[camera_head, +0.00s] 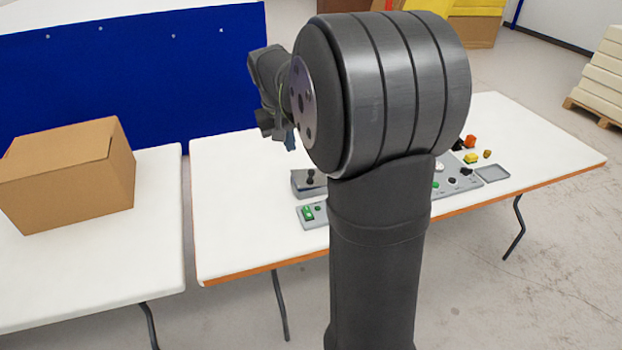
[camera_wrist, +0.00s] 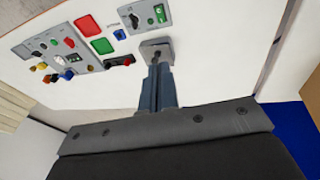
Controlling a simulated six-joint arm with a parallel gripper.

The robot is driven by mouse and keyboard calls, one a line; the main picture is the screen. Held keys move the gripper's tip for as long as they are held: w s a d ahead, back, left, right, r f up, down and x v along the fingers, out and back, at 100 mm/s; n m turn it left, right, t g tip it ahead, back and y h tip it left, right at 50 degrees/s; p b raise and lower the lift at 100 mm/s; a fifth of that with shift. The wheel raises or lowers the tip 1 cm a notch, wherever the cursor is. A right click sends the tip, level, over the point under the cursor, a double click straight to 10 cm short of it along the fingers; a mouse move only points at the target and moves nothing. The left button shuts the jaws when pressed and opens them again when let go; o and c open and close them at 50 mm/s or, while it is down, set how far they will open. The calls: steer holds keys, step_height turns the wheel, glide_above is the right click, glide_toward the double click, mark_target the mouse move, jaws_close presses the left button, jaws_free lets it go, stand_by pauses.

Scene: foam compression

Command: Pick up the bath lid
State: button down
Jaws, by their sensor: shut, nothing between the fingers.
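What looks like the bath lid, with a black upright knob, sits on a grey box-like bath (camera_head: 308,188) on the white table, left of my arm in the head view. In the wrist view the grey lid (camera_wrist: 148,44) lies just beyond my fingertips, and its knob is partly covered by them. My gripper (camera_wrist: 158,68) is shut and empty, its blue-grey fingers pointing toward the knob. In the head view my gripper (camera_head: 290,143) hangs above and to the left of the bath, mostly hidden behind my arm. I cannot tell the exact gap to the knob.
A grey panel with a green switch (camera_head: 307,213) lies in front of the bath. Red and green pads (camera_wrist: 96,36) and other control panels lie left of it in the wrist view. A cardboard box (camera_head: 70,175) stands on the left table. The white table's left part is clear.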

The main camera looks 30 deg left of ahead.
steer(key=c, duration=1.1)
jaws_free()
steer(key=shift+w, duration=0.1)
steer(key=w+a+f+n+g+y, duration=0.15)
steer(key=w+f+n, duration=0.35)
steer(key=w, duration=0.6)
steer(key=w+a+f+n+g, duration=0.2)
steer(key=w+f+n, duration=0.25)
steer(key=w, duration=0.75)
steer(key=f, duration=0.4)
steer(key=a+f, duration=0.1)
steer(key=f, duration=0.6)
steer(key=shift+a+f, duration=0.4)
steer(key=shift+f, duration=2.7)
